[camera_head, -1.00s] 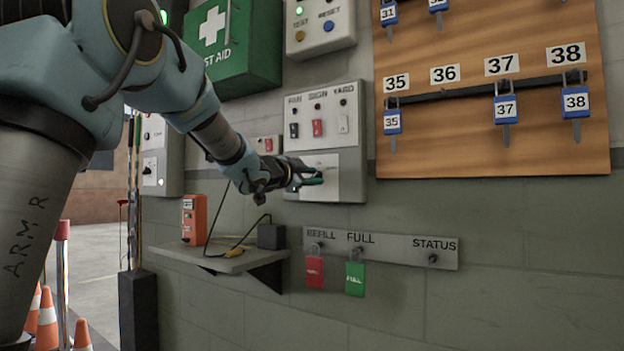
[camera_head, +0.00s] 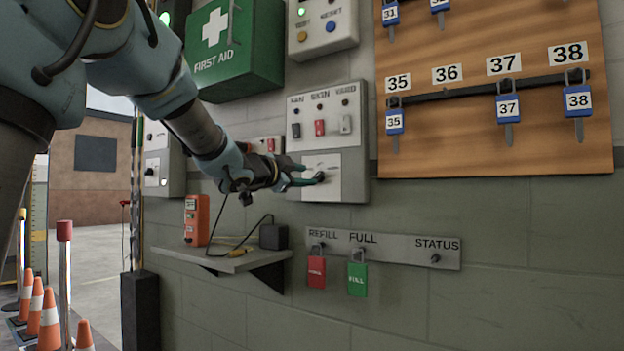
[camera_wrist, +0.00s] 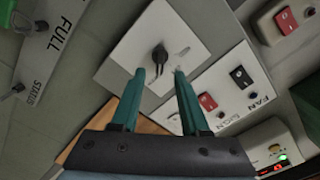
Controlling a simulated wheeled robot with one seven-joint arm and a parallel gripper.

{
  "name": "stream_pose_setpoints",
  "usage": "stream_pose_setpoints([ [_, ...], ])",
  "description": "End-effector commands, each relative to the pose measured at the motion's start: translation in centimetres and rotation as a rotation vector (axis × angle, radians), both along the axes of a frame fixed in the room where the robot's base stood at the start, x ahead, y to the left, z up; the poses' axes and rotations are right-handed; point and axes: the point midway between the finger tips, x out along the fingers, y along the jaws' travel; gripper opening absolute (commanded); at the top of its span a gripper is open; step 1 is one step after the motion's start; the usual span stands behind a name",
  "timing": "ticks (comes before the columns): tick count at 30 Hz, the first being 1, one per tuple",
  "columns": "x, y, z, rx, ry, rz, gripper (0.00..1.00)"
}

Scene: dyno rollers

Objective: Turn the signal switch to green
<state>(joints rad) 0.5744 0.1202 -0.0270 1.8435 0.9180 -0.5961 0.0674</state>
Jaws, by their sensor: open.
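A black rotary knob (camera_head: 319,177) sits on a pale plate (camera_head: 334,165) in the lower half of a grey wall box; I take it for the signal switch, but its labels are too small to read. In the wrist view the knob (camera_wrist: 159,54) has its handle pointing toward my gripper, slightly tilted. My gripper (camera_wrist: 160,73) is open, with one teal fingertip to each side of the handle's line. The tips appear just short of the knob; whether they touch it I cannot tell. In the head view my gripper (camera_head: 307,174) is just left of the knob.
Fan, sign and yard rocker switches (camera_head: 320,127) sit above the plate. A shelf (camera_head: 225,258) with an orange device (camera_head: 196,220) is below left. Red (camera_head: 316,271) and green (camera_head: 357,279) tags hang below. A key board (camera_head: 480,140) is at right.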

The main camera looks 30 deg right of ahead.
Motion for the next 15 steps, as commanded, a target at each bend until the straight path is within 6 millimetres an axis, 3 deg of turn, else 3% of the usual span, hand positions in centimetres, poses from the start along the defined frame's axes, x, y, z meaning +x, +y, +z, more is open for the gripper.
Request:
stream_pose_setpoints([
  [6,-2.0,3.6,0.0,0.001,-0.002,0.001,0.45],
  [15,-2.9,5.1,-0.1,0.001,0.0,-0.001,0.45],
])
